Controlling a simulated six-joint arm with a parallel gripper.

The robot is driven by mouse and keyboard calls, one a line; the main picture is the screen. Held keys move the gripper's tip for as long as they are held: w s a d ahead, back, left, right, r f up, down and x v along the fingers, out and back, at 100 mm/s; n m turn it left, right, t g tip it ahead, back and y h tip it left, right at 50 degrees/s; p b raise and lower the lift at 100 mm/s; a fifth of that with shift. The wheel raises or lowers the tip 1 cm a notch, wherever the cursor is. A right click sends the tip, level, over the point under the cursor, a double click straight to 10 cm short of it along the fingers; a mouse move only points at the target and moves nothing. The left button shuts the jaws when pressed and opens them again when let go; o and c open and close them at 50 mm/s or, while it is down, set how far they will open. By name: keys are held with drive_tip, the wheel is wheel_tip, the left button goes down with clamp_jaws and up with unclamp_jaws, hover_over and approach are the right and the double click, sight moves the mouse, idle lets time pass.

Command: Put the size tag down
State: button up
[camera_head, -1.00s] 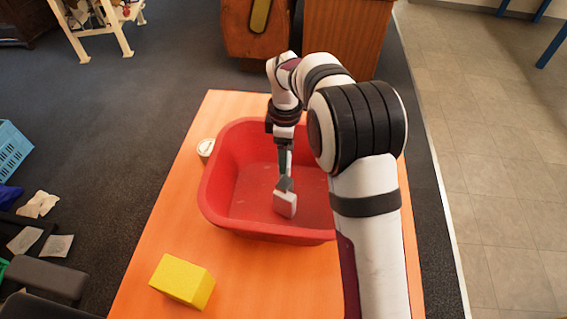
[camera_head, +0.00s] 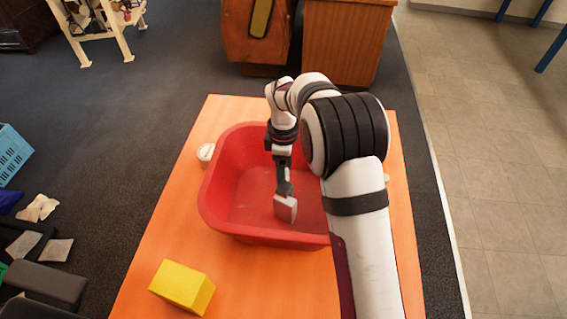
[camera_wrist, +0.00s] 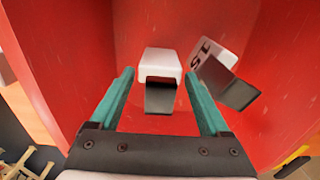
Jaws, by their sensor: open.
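The red bin (camera_head: 219,188) stands on the orange table, and my gripper (camera_head: 285,188) reaches down inside it. In the wrist view my gripper (camera_wrist: 159,74) is open, its two teal fingers apart. A white block with a dark grey end (camera_wrist: 160,62) shows between and beyond the fingertips, with no clear contact. Right of the right finger lies a white tag with dark letters (camera_wrist: 214,52), which I take as the size tag, with a dark grey block at its lower end. In the head view a small pale piece (camera_head: 286,208) shows below my fingers; I cannot tell which of the two it is.
A yellow block (camera_head: 182,287) lies on the orange table (camera_head: 262,285) at front left, outside the bin. A small round white thing (camera_head: 206,152) stands beside the bin's left wall. The bin's walls surround my gripper. The front middle of the table is clear.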

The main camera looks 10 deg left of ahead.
wheel_tip(320, 180, up, 12)
drive_tip(key=s+d+r+m, duration=0.5)
drive_tip(key=s+d+m, duration=0.35)
drive_tip(key=s, duration=0.25)
drive_tip(key=s+d+f+m+y, duration=0.1)
drive_tip(key=s+d+f+m, duration=0.1)
drive_tip(key=s+m, duration=0.5)
drive_tip(key=s+d+f+m, duration=0.1)
drive_tip(key=s+d+m, duration=0.1)
drive_tip(key=s+m, duration=0.6)
drive_tip(key=s, duration=0.5)
drive_tip(key=shift+s+d+f+y, duration=0.35)
drive_tip(key=shift+s+y, duration=0.05)
idle(4.0)
